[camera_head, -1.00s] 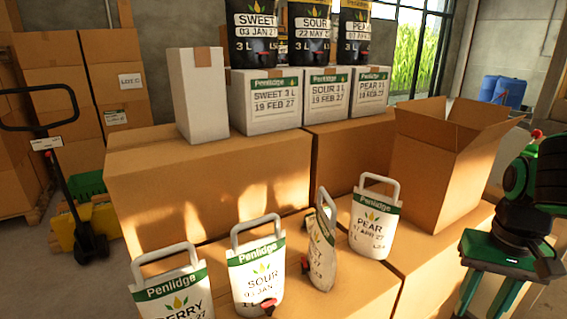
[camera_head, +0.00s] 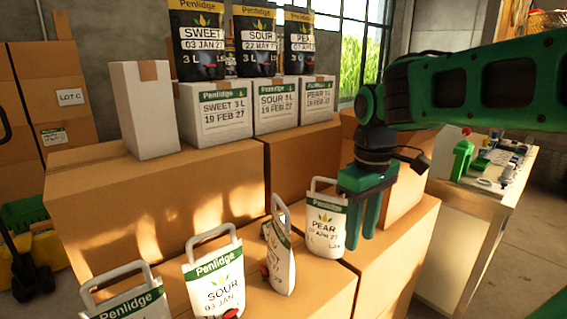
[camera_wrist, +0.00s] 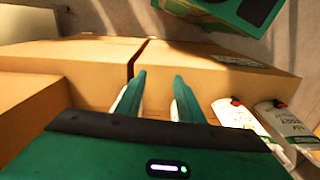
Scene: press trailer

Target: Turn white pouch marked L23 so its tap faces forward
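Several white pouches with green bands stand in a row on brown cartons. One (camera_head: 281,258) is turned nearly edge-on, its red tap at its left side. I cannot read L23 on any pouch. The pear pouch (camera_head: 325,232) stands to its right, and the sour pouch (camera_head: 215,280) to its left, with a red tap low on its front. My gripper (camera_head: 362,238) points down at the right edge of the pear pouch; I cannot tell whether they touch. In the wrist view, its fingers (camera_wrist: 159,78) are apart with nothing between them, and two pouches (camera_wrist: 240,118) (camera_wrist: 284,122) lie to the right.
Another white pouch (camera_head: 130,304) stands at the lower left. Behind the row, large cartons (camera_head: 150,205) carry white boxes (camera_head: 222,112) and black pouches (camera_head: 255,42). A bench (camera_head: 470,215) with a green bottle (camera_head: 462,158) stands at the right.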

